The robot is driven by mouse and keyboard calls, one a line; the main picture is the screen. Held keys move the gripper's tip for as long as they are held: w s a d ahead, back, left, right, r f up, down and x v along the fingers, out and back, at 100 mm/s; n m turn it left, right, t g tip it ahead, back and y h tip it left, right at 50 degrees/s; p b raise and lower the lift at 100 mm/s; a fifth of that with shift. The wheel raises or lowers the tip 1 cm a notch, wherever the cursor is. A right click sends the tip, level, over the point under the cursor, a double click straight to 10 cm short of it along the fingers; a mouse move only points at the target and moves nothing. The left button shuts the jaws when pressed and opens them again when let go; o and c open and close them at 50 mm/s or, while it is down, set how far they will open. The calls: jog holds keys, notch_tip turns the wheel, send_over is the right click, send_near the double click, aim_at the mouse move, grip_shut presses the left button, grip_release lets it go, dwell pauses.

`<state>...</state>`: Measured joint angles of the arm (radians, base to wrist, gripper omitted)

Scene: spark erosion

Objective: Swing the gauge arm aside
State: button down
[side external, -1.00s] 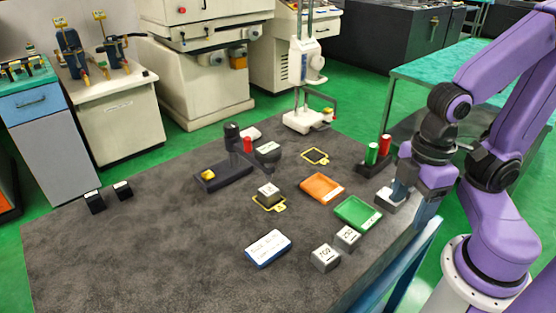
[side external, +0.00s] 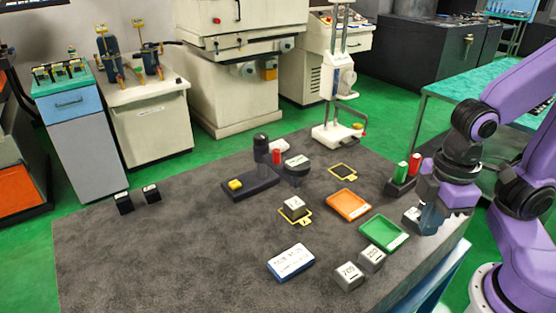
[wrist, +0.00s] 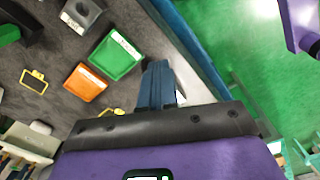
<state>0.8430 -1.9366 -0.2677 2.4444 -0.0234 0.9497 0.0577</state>
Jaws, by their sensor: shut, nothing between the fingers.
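A dark stand has a long base (side external: 250,185), an upright post (side external: 262,149) and a round dark head (side external: 297,169) with a pale top, set to the right of the post. I take this head to be on the gauge arm; the link to the post is hard to make out. A red cylinder (side external: 277,157) stands between them, and a yellow block (side external: 236,184) is on the base. My gripper (side external: 429,219) is shut and empty at the table's right edge, far from the stand. Its blue fingers show in the wrist view (wrist: 158,70); the stand does not.
A green tray (side external: 383,232) and an orange tray (side external: 348,204) lie between my gripper and the stand. The left front of the table is clear.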

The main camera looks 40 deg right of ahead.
jog(key=w+a+r+m+t+h, duration=0.1)
jog(key=w+a+r+m+h, duration=0.1)
jog(key=w+a+m, duration=0.3)
jog(key=w+a+r+m+t+h, duration=0.1)
jog(key=w+a+r+m, duration=0.4)
jog(key=w+a, duration=0.5)
jog(key=w+a+r+m+t+h, duration=0.1)
jog(key=w+a+r+m+h, duration=0.2)
jog(key=w+a+m, duration=0.2)
jog(key=shift+w+a+r+t, duration=0.3)
jog(key=shift+w+a, duration=1.4)
jog(key=shift+w, duration=0.55)
jog(key=w+d+f, duration=0.2)
jog(key=d+f, duration=0.6)
jog(key=d, duration=0.1)
jog(key=shift+w, duration=0.15)
jog(key=shift+d, duration=0.15)
